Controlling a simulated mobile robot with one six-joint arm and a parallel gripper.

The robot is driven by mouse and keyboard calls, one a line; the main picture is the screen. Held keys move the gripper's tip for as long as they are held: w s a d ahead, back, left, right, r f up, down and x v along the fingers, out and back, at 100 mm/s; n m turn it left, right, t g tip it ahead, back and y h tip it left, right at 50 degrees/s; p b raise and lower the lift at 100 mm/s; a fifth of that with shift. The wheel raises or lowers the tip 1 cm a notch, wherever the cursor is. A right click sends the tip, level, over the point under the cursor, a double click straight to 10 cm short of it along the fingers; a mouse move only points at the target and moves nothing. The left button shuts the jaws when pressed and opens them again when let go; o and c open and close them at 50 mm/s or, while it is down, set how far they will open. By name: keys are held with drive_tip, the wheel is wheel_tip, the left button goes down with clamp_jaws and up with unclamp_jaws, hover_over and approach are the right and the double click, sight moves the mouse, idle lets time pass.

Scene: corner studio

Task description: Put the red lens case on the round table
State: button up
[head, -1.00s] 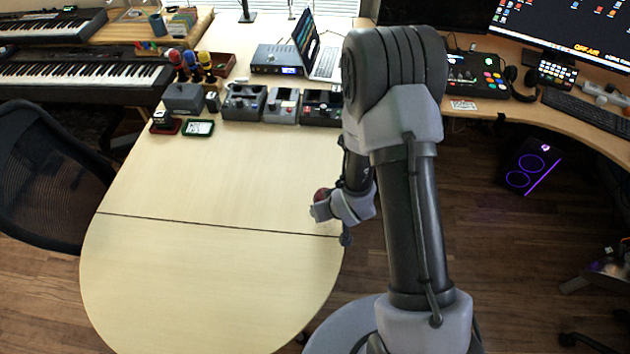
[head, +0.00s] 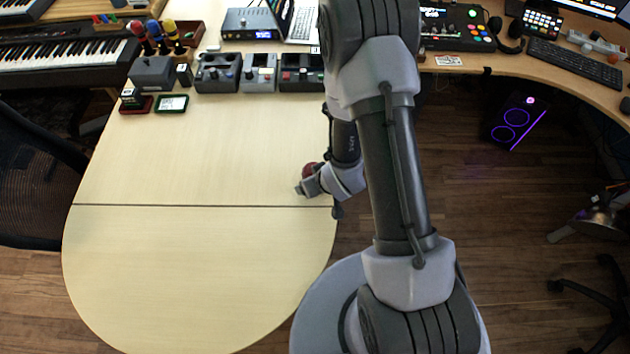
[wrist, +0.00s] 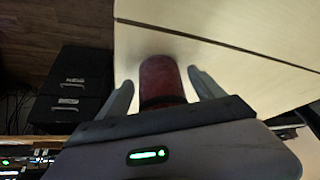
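The red lens case (wrist: 162,80) is a dark red rounded cylinder between my gripper's fingers in the wrist view. My gripper (wrist: 161,80) is open, with a narrow gap between each finger and the case. In the head view the gripper (head: 301,190) is low over the right edge of the pale, round-ended table (head: 190,270). A small part of the red case (head: 309,170) shows there behind the fingers. The case appears to be on the tabletop, but its base is hidden.
A dark seam crosses the table. Grey devices (head: 218,72), a green-framed pad (head: 172,103) and red, blue and yellow-topped bottles (head: 156,36) stand at the back. The front half of the table is bare. A black chair (head: 35,185) is at the left.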

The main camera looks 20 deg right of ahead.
drive_tip(key=shift+r, duration=0.25)
drive_tip(key=p+v, duration=1.1)
drive_tip(key=v, duration=0.1)
drive_tip(key=w+d+r+m+h, duration=0.1)
drive_tip(key=w+r+m, duration=0.1)
drive_tip(key=r, duration=0.8)
drive_tip(key=w+d+r+m+h, duration=0.1)
drive_tip(key=r, duration=1)
drive_tip(key=s+a+r+m+y, duration=0.1)
drive_tip(key=s+a+r, duration=0.2)
drive_tip(key=s+r, duration=0.4)
drive_tip(key=s+a+r+m+y, duration=0.2)
drive_tip(key=s+a+r, duration=0.2)
drive_tip(key=s+r, duration=0.3)
wheel_tip(320, 180, up, 2)
drive_tip(key=shift+s+a+r, duration=0.1)
drive_tip(key=shift+s+a, duration=0.05)
drive_tip(key=shift+a, duration=0.1)
